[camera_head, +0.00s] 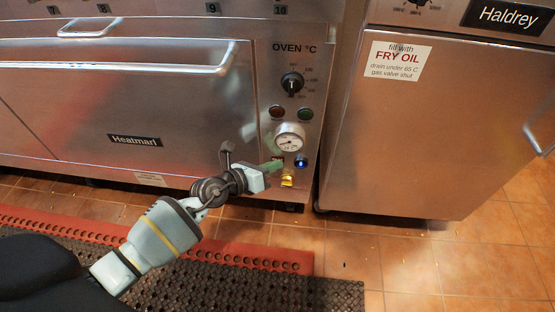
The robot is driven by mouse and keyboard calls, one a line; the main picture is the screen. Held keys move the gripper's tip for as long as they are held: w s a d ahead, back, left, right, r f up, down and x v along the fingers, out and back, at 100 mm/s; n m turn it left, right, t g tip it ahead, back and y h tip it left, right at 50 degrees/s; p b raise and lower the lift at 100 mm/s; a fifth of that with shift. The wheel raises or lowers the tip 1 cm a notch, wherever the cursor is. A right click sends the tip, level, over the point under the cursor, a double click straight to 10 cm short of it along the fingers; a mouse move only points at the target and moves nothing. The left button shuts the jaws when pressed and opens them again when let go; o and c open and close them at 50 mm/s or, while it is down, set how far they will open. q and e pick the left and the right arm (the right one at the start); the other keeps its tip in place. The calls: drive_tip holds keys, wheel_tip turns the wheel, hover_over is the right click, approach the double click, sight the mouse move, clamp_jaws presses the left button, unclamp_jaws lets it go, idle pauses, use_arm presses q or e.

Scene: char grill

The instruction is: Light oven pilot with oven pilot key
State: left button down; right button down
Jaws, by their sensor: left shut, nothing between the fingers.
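The oven (135,110) has a control panel at its right edge, with a black dial (292,83), a round gauge (289,137) and a red and a green lamp. Low on the panel a small dark fitting with a blue glow (301,161) sits below the gauge. A small yellow piece (288,181) is beneath it; I cannot tell whether either is the pilot key. My left gripper (274,165) is shut and empty, with its fingertips at the lower left of the gauge. It partly hides a small reddish piece there. I cannot tell whether the fingertips touch the panel. My right gripper is out of view.
A steel fryer cabinet (420,140) stands close on the right. The oven door has a long bar handle (130,68). A dark mat with a red edge (250,285) lies on the tiled floor (440,265). The floor right of the mat is free.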

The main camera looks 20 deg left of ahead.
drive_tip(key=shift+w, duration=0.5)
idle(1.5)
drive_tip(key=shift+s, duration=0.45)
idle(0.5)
use_arm(q)
drive_tip(key=shift+s+d+p, duration=0.25)
drive_tip(key=shift+s+p, duration=0.3)
drive_tip(key=shift+s, duration=0.3)
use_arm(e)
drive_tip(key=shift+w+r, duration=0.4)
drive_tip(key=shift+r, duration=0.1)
